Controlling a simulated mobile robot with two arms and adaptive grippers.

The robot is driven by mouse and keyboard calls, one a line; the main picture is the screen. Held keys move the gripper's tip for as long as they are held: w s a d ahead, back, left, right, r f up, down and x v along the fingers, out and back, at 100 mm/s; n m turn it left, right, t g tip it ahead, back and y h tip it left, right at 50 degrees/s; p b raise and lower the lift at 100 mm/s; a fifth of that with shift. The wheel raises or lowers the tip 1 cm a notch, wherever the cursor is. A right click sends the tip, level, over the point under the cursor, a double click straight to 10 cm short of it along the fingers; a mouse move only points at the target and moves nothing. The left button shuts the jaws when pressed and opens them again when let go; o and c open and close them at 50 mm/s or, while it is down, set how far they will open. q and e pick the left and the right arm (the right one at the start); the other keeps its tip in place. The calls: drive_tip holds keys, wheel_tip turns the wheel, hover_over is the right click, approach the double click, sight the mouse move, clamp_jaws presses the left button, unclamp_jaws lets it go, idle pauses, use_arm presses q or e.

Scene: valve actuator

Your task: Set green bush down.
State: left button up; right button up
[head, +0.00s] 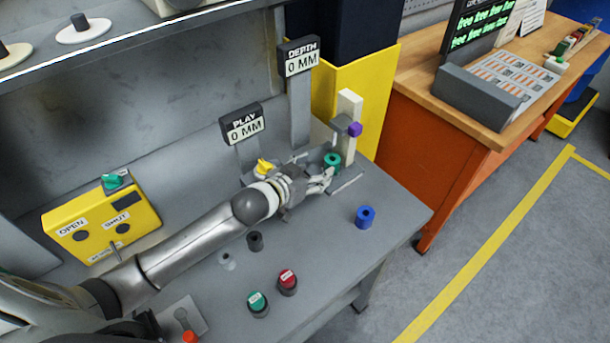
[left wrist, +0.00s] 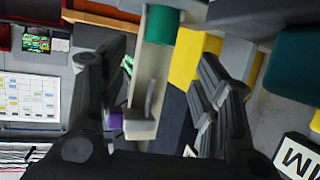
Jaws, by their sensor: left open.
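The green bush (head: 332,160) is a small ring-like cylinder with a dark hole in its top. It stands at the fixture beside the white post (head: 349,108), and its lower part is hard to make out. In the left wrist view a green cylinder (left wrist: 163,25) shows at the top, beyond the fingertips. My left gripper (head: 323,180) is open, just in front of the green bush in the head view. In the left wrist view its two dark fingers (left wrist: 165,70) stand apart with no part clamped between them. My right gripper is not seen.
A blue bush (head: 365,217) stands right of the gripper. A black bush (head: 255,241), a red-topped part (head: 287,281) and a green-topped part (head: 258,303) stand nearer. The PLAY display (head: 241,124) and DEPTH display (head: 299,58) rise behind. Grey bench (head: 330,235) is bare before the blue bush.

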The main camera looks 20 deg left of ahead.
use_arm(q)
drive_tip(key=shift+v, duration=1.65)
